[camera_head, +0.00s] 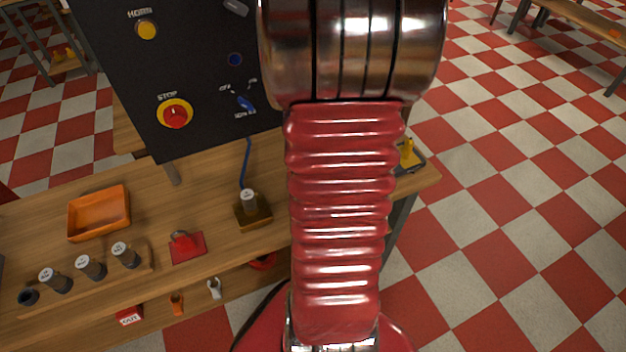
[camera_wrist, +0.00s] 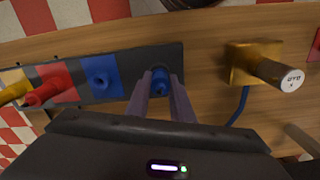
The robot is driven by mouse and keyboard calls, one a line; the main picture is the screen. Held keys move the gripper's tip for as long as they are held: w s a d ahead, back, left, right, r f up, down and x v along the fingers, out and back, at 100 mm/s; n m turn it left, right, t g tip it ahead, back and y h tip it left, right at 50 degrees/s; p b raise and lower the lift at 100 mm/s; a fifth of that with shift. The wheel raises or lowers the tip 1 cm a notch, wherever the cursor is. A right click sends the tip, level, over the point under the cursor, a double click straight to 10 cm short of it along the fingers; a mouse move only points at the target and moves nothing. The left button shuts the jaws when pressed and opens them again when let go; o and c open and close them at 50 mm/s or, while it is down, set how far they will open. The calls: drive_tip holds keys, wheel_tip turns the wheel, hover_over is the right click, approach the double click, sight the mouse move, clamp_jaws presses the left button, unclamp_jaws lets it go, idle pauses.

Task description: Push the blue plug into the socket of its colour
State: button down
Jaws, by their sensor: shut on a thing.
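In the wrist view my gripper (camera_wrist: 160,88) is shut on the blue plug (camera_wrist: 160,80), which shows between the two fingertips. The plug is over the plain dark end of the socket strip (camera_wrist: 140,58); whether it touches the strip I cannot tell. The blue socket (camera_wrist: 101,76), a blue square with a round blue fitting, lies just left of the plug, apart from it. In the head view my arm hides the gripper, the blue plug and the blue socket.
A red plug (camera_wrist: 42,92) and a yellow plug (camera_wrist: 12,94) stand on the strip farther left. A brass block (camera_wrist: 243,62) with a capped post stands to the right, near a blue cable (camera_wrist: 241,105). In the head view an orange tray (camera_head: 98,213) and dark panel (camera_head: 200,60) stand left.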

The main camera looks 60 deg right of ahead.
wheel_tip(320, 180, up, 10)
drive_tip(key=shift+r, duration=0.1)
idle(0.5)
drive_tip(key=shift+w, duration=0.1)
idle(0.5)
drive_tip(key=shift+s+d+f, duration=1.4)
drive_tip(key=shift+s+d, duration=1.4)
drive_tip(key=shift+d, duration=1.7)
drive_tip(key=shift+d+f, duration=0.1)
drive_tip(key=shift+f, duration=2.5)
drive_tip(key=shift+f, duration=1.1)
